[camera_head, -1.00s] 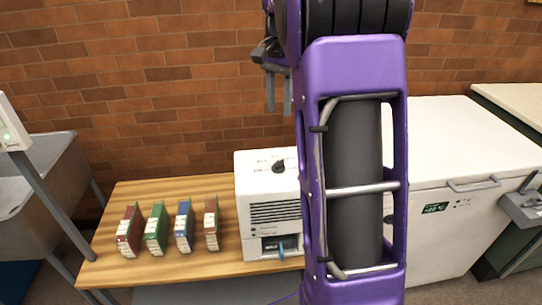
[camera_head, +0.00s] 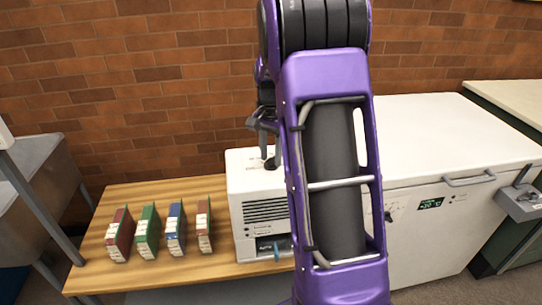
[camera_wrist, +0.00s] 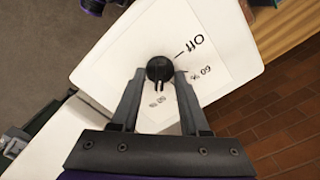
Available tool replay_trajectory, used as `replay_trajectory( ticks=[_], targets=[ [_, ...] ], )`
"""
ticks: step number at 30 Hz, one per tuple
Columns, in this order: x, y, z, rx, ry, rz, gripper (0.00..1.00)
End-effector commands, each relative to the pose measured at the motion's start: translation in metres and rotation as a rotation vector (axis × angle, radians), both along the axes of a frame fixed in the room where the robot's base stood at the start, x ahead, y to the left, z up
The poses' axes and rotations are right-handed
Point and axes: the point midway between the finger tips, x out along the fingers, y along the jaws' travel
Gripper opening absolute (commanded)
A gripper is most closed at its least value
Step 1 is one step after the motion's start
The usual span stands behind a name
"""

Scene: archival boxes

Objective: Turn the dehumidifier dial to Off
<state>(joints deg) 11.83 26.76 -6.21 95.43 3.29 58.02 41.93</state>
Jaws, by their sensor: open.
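The white dehumidifier (camera_head: 262,190) stands on the wooden table, with a black dial on its top. In the wrist view the round dial (camera_wrist: 158,69) lies between the fingertips of my gripper (camera_wrist: 160,76). The fingers are apart, one on each side of it; I cannot tell whether they touch it. The dial's ridge points down in the picture, toward a small percent label, away from the printed "Off" (camera_wrist: 196,44). A "60 %" label is at the right. In the head view my gripper (camera_head: 270,150) points down over the dehumidifier's top.
Several coloured archival boxes (camera_head: 176,228) stand on the wooden table (camera_head: 150,270), left of the dehumidifier. A white chest freezer (camera_head: 440,215) is close on the right. A metal sink (camera_head: 30,185) is at the left, and a brick wall (camera_head: 170,90) is behind.

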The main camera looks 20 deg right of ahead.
Motion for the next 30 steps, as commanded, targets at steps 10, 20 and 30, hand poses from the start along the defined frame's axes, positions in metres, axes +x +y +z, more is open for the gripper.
replay_trajectory(
  ticks=[10, 20, 30],
  targets=[
    [0.0000, -0.0001, -0.0015, 0.000, 0.000, 0.000, 0.34],
    [0.0000, -0.0002, -0.0013, 0.000, 0.000, 0.000, 0.00],
    [0.0001, -0.0002, -0.0006, 0.000, -0.001, 0.024, 0.00]
  ],
)
